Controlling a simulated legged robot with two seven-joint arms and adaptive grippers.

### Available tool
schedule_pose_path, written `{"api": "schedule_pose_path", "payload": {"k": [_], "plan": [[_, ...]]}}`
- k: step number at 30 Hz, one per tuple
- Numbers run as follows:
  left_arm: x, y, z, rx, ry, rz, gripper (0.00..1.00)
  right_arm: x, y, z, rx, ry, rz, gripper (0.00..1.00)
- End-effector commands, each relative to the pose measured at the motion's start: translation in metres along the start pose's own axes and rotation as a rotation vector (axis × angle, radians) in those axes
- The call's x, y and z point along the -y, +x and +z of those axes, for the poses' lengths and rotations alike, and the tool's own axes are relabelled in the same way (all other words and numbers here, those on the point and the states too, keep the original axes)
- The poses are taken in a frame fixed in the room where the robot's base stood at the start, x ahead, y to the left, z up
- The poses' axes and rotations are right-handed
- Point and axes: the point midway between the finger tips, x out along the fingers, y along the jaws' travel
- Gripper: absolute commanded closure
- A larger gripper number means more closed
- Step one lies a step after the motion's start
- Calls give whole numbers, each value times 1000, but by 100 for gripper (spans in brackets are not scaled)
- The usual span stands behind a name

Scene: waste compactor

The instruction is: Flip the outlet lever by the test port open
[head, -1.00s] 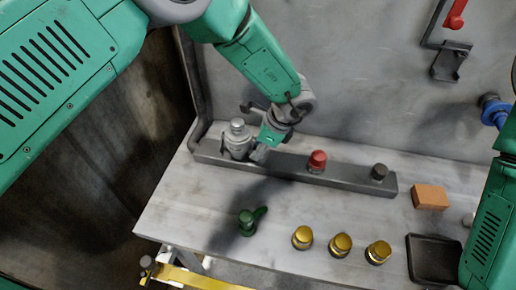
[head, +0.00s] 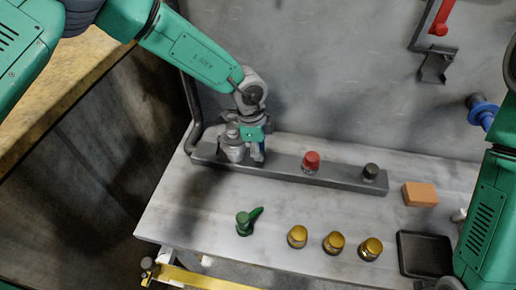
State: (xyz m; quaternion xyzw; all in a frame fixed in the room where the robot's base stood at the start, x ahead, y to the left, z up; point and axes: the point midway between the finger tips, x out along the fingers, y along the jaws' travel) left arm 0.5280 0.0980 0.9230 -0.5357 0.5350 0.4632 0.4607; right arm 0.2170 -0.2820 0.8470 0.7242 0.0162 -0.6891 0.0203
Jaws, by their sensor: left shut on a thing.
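A grey fitting with a domed cap (head: 232,145), which looks like the test port, stands at the left end of a dark manifold bar (head: 335,178) on the bench. My left gripper (head: 254,152) reaches down from the upper left, right beside this fitting. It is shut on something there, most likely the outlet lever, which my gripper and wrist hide. I cannot tell the lever's angle. My right arm is at the right edge, and its gripper is not in view.
A red knob (head: 311,161) and a black knob (head: 370,172) stand on the bar. A green lever valve (head: 246,221) and brass caps (head: 333,242) stand in front. An orange block (head: 420,194) and a black tray (head: 425,254) are at the right. A pipe bends behind the bar's left end.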

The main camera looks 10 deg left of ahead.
Motion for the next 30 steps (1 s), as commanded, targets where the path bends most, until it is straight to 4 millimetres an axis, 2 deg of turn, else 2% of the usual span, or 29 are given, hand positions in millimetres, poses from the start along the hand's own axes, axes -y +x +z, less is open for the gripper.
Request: {"api": "schedule_pose_path", "payload": {"k": [6,20,21,22,23,30], "plan": [[4,-4,-1,-67,-3,-9,100,0,-3,0,0,0,0,60],[5,-4,-1,-82,-2,-10,100,0,-4,0,0,0,0,60],[5,-4,-1,-81,-2,-10,79,0,-4,0,0,0,0,60],[5,-4,-1,-81,-2,-10,68,0,-4,0,0,0,0,60],[5,-4,-1,-81,-2,-9,62,0,-4,0,0,0,0,60],[2,-3,-2,-81,-1,-5,62,0,-4,0,0,0,0,60]]}}
